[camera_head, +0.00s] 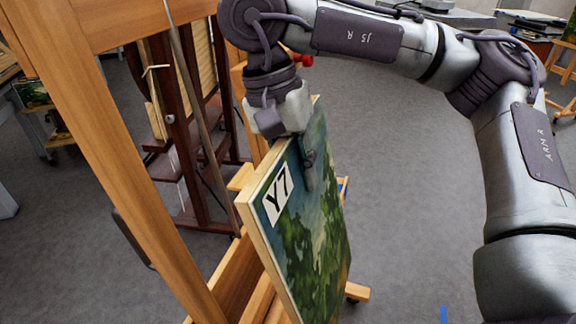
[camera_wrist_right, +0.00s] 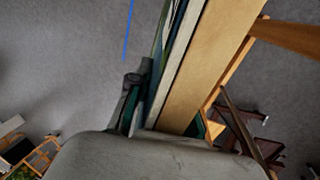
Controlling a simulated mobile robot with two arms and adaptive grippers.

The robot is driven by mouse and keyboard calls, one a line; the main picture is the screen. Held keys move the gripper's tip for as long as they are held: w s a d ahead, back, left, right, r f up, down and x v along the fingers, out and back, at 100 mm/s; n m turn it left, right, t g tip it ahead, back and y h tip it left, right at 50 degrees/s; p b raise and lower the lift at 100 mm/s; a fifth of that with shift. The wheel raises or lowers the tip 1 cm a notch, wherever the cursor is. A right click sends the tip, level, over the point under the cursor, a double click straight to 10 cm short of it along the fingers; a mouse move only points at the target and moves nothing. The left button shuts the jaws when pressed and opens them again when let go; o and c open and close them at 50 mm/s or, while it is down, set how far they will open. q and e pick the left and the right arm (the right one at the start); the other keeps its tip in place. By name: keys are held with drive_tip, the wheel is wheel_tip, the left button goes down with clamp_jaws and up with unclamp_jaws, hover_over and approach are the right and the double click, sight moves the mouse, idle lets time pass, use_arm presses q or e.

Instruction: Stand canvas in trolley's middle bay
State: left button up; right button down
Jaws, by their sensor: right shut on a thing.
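The canvas (camera_head: 312,225) is a painted landscape with a light wooden edge and a white label reading Y7. It stands upright and tilted in the middle of the head view. My right gripper (camera_head: 300,145) is shut on its top edge, one finger lying over the painted face. In the right wrist view the canvas edge (camera_wrist_right: 212,60) runs up from the gripper (camera_wrist_right: 150,115). A light wooden frame with ledges (camera_head: 232,275) stands just left of and below the canvas; I cannot tell whether this is the trolley or whether the canvas touches it. My left gripper is not in view.
A large wooden easel post (camera_head: 120,160) crosses the left foreground. A dark red-brown easel (camera_head: 185,120) stands behind it. Grey floor (camera_head: 410,190) is open to the right of the canvas. Tables with items (camera_head: 530,25) stand at the back right.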

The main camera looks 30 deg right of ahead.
drive_tip(key=s+d+p, duration=0.6)
drive_tip(key=s+d, duration=0.4)
drive_tip(key=s, duration=0.1)
drive_tip(key=shift+s+d, duration=0.35)
drive_tip(key=shift+d, duration=0.05)
idle(0.7)
idle(0.5)
